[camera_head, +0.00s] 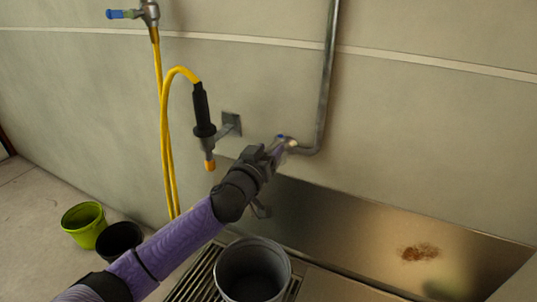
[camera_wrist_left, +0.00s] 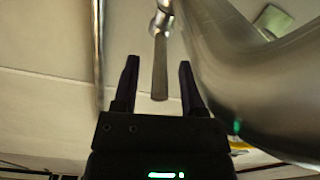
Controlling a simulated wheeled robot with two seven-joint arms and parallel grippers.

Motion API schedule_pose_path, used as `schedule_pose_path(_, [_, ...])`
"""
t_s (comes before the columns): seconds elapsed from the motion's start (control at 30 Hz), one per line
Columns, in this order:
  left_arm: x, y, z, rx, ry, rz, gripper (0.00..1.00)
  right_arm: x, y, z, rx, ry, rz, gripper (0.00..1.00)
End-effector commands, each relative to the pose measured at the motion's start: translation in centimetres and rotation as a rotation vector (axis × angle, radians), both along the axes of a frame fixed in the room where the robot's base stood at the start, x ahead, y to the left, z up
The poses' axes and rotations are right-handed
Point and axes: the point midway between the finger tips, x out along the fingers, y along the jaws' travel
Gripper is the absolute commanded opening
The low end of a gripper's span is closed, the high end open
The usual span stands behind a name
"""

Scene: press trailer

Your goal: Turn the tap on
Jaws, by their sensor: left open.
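The tap sits at the lower end of the grey wall pipe, above the metal trough. In the head view its blue-marked part (camera_head: 281,137) shows just past my fingers, and most of it is hidden behind them. In the left wrist view its flat metal lever (camera_wrist_left: 160,80) hangs from a round metal joint. My left gripper (camera_head: 278,152) is open at the tap. In the left wrist view its two dark fingers (camera_wrist_left: 159,62) stand on either side of the lever, with gaps visible on both sides. My right gripper is not in view.
The grey pipe (camera_head: 328,80) runs up the wall. A yellow hose (camera_head: 164,130) with a black nozzle (camera_head: 202,108) hangs left of my gripper. A grey bucket (camera_head: 276,252) stands below on a grate; green (camera_head: 82,222) and black (camera_head: 118,240) buckets stand left. The metal trough (camera_head: 350,225) lies right.

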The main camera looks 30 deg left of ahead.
Motion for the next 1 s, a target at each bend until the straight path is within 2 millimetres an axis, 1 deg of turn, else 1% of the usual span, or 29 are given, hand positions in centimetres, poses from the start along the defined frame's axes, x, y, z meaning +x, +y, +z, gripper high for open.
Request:
schedule_pose_path(0.2, [0.09, 0.01, 0.05, 0.000, 0.000, 0.000, 0.54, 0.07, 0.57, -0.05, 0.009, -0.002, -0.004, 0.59])
schedule_pose_path(0.23, [0.08, 0.01, 0.05, 0.001, 0.000, 0.000, 0.52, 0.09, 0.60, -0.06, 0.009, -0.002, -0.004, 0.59])
schedule_pose_path(0.27, [0.08, 0.01, 0.05, 0.001, 0.000, 0.000, 0.46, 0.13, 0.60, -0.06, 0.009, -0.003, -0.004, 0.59])
schedule_pose_path(0.3, [0.08, 0.00, 0.04, 0.001, 0.000, 0.000, 0.37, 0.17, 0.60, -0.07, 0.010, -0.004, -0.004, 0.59])
schedule_pose_path(0.37, [0.07, 0.00, 0.04, 0.001, 0.000, 0.000, 0.25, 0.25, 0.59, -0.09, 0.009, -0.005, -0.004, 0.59])
schedule_pose_path(0.4, [0.07, 0.00, 0.03, 0.001, 0.000, 0.000, 0.16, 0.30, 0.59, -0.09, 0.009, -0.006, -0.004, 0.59])
schedule_pose_path(0.47, [0.07, 0.00, 0.03, 0.001, 0.000, 0.000, 0.03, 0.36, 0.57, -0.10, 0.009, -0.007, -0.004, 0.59])
schedule_pose_path(0.5, [0.06, 0.00, 0.02, 0.001, 0.000, 0.000, 0.00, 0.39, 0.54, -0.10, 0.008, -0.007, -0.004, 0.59])
schedule_pose_path(1.0, [0.05, -0.01, -0.01, 0.001, 0.001, 0.000, 0.00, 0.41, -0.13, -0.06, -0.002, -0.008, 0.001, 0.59])
